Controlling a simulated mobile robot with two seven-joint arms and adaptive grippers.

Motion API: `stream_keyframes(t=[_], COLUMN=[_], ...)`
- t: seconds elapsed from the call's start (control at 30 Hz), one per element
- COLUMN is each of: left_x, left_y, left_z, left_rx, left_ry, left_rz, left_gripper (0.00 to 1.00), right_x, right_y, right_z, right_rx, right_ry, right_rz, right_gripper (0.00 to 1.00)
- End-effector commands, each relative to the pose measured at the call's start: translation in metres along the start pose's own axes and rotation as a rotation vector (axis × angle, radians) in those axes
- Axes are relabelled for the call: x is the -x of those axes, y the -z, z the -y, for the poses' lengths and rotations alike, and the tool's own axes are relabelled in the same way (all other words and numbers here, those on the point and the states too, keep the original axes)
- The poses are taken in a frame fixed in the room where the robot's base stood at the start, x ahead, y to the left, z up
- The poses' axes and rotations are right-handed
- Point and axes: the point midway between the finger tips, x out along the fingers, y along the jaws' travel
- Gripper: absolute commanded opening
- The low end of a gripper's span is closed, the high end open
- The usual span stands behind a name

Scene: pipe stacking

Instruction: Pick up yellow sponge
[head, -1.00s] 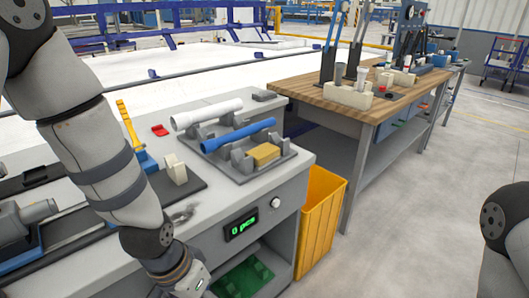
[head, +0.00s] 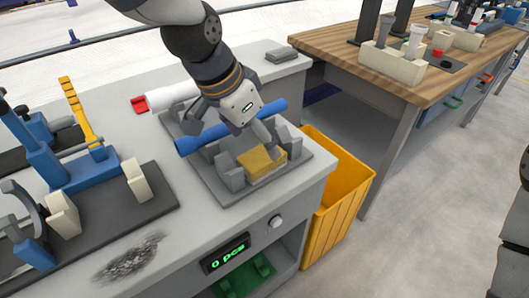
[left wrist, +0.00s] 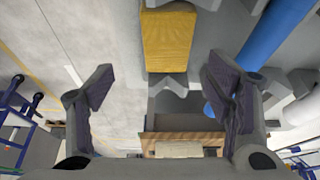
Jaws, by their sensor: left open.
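The yellow sponge (head: 262,163) sits at the front of the grey fixture plate, between grey blocks. It also shows at the top middle of the left wrist view (left wrist: 170,40). My left gripper (head: 250,128) is above and just behind the sponge, over the blue pipe (head: 200,137). In the left wrist view my left gripper (left wrist: 158,88) has its fingers spread wide with nothing between them, and the sponge lies beyond the fingertips. The blue pipe shows at the upper right there (left wrist: 270,35). My right gripper is not in view.
A white pipe (head: 170,96) lies behind the blue one. Grey upright blocks (head: 229,172) flank the sponge. A yellow bin (head: 340,190) stands right of the workbench. A blue clamp fixture (head: 85,172) with a yellow handle is at left.

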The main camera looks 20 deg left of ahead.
Motion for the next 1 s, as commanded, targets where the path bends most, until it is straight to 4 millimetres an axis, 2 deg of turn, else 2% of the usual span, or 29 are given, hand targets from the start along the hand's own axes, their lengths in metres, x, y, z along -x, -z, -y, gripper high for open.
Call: stream_keyframes(t=[0.03,0.27,0.43,0.5,0.67,0.87,0.9,1.0], left_x=[-0.015,-0.038,-0.072,-0.077,-0.074,-0.074,-0.074,-0.074], left_y=[-0.003,-0.003,-0.006,-0.005,-0.003,-0.003,-0.003,-0.003], left_z=[0.0,0.003,0.006,0.007,0.007,0.007,0.007,0.007], left_rx=[0.003,0.004,0.002,0.002,0.001,0.001,0.002,0.002], left_ry=[-0.007,-0.006,-0.007,-0.005,-0.001,-0.001,-0.001,-0.002], left_rz=[0.013,0.009,0.012,0.008,0.002,0.002,0.002,0.002], left_gripper=[0.73,0.73,0.73,0.73,0.73,0.3,0.26,0.26], right_x=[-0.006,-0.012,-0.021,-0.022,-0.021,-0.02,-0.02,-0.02], right_y=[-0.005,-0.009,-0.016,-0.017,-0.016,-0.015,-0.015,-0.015], right_z=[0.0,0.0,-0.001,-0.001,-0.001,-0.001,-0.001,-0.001], right_rx=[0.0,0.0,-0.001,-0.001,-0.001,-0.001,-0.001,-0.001], right_ry=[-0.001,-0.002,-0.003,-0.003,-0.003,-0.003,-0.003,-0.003], right_rz=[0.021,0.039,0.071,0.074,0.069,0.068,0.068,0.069], right_gripper=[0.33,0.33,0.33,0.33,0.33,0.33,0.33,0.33])
